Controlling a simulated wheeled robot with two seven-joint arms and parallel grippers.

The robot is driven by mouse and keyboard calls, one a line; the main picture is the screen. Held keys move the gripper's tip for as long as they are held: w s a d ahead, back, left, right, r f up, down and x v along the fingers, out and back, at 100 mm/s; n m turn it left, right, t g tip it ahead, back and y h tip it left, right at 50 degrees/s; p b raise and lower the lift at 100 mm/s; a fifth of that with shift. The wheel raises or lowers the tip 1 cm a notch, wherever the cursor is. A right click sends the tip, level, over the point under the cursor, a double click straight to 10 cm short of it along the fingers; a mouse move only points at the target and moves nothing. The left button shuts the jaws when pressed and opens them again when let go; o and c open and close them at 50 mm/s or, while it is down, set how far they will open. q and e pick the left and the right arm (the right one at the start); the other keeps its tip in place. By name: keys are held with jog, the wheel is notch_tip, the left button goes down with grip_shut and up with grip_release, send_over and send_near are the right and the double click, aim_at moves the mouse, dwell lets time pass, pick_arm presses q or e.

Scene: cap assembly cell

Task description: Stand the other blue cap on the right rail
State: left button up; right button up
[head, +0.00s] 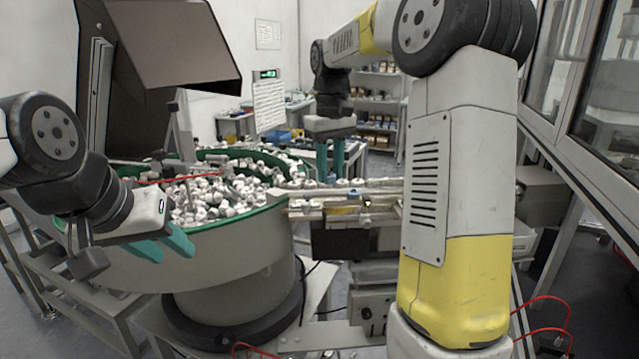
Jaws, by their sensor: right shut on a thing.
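My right gripper (331,178) points straight down, its teal fingers over the rails beside the bowl feeder. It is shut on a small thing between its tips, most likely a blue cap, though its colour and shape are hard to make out. A small bluish-grey cap (306,206) stands at the left end of the front rail (328,213). I cannot tell the left and right rails apart for certain, as my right arm hides their right part. My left gripper (168,246) is open and empty, its teal fingers apart in front of the bowl's rim.
The large bowl feeder (225,258) with a green rim holds many white caps (225,192). More white caps lie along a feed track (343,183) behind the rails. A glazed frame (600,110) borders the right side.

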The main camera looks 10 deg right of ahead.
aim_at(332, 174)
jog(key=shift+d+f, duration=0.1)
jog(key=shift+d, duration=0.15)
jog(key=shift+f, duration=1.7)
jog(key=shift+f, duration=0.3)
jog(key=o, duration=0.6)
